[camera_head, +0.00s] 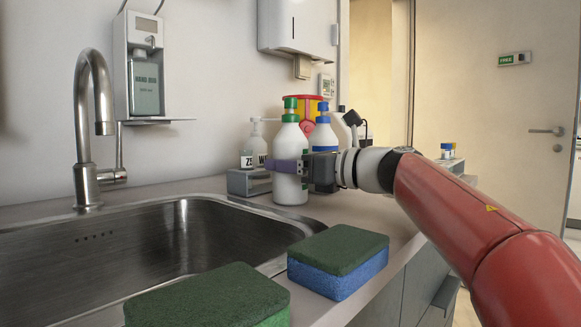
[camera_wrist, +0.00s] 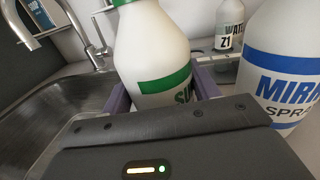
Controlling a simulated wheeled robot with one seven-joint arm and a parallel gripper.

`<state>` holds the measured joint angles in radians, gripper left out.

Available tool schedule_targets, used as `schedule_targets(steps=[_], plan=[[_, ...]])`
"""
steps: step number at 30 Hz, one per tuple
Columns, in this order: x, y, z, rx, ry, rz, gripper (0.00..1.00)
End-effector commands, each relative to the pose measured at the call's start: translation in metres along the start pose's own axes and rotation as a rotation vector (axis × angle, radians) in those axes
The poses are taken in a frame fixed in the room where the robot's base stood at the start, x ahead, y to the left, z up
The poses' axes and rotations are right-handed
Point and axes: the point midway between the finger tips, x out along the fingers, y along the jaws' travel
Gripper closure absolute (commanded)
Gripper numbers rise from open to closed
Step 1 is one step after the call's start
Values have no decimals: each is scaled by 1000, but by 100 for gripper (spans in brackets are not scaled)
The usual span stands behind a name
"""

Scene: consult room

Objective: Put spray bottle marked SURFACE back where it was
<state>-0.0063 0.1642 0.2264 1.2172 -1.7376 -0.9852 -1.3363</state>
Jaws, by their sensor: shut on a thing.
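The white spray bottle with a green cap (camera_head: 291,140) is upright beside the right rear corner of the sink. In the wrist view its green label (camera_wrist: 165,84) shows the letters "SU"; the rest is hidden. My gripper (camera_head: 289,167) is shut on this bottle, with purple fingers around its middle. I cannot tell whether its base touches the counter. A similar white bottle with a blue cap (camera_head: 323,134) stands just right of it; its blue label in the wrist view (camera_wrist: 285,72) reads "MIRR" and "SPRA", cut off by the frame.
A steel sink (camera_head: 165,245) fills the left. A blue-green sponge (camera_head: 337,270) and a green sponge (camera_head: 215,298) lie at the front edge. A pump bottle (camera_head: 254,150), grey holder (camera_head: 246,183) and yellow-red container (camera_head: 310,108) crowd the back. A tap (camera_head: 100,120) rises at left.

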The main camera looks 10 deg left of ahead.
Motion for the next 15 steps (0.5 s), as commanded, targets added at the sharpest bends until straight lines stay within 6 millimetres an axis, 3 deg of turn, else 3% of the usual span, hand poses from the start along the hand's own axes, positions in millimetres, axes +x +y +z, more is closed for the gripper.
schedule_targets(steps=[1,2,3,6,15], plan=[[0,0,1,0,-1,0,86],[0,0,-1,1,2,0,36],[0,0,-1,1,2,0,31],[0,0,-1,1,1,0,18],[-2,-1,0,1,1,-1,18]])
